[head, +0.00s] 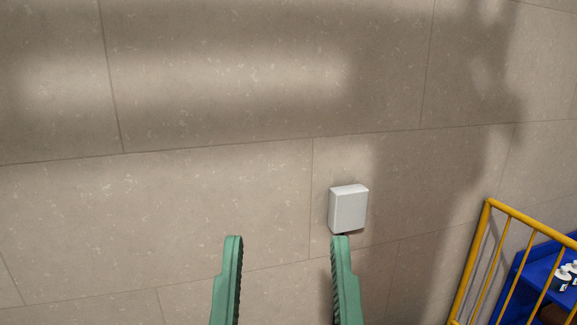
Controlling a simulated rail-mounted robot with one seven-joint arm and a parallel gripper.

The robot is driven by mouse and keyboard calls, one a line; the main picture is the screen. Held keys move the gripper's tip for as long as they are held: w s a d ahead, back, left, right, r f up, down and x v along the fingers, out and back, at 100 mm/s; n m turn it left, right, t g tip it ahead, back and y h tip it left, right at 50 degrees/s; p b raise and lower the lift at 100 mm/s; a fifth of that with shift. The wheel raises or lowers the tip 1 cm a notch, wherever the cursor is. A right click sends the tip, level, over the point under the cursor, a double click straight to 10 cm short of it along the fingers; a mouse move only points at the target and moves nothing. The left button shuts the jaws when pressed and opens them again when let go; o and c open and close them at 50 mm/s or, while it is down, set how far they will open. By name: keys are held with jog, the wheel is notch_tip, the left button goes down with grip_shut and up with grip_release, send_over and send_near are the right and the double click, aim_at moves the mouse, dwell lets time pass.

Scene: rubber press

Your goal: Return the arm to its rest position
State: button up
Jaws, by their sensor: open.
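My gripper (286,240) shows at the bottom centre of the head view as two green fingers with ridged inner faces. The fingers are wide apart, with nothing between them. Only the fingers show; the rest of my arm is out of view.
A beige tiled surface (210,205) with shadows fills most of the view. A small white box (348,208) is on it, just above the right fingertip in the picture. A yellow railing (520,218) stands at the lower right, with a blue shelf unit (535,275) holding small items behind it.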

notch_tip(320, 180, up, 23)
jog(key=p, duration=1.9)
jog(key=shift+f, duration=0.15)
jog(key=shift+w+a, duration=0.1)
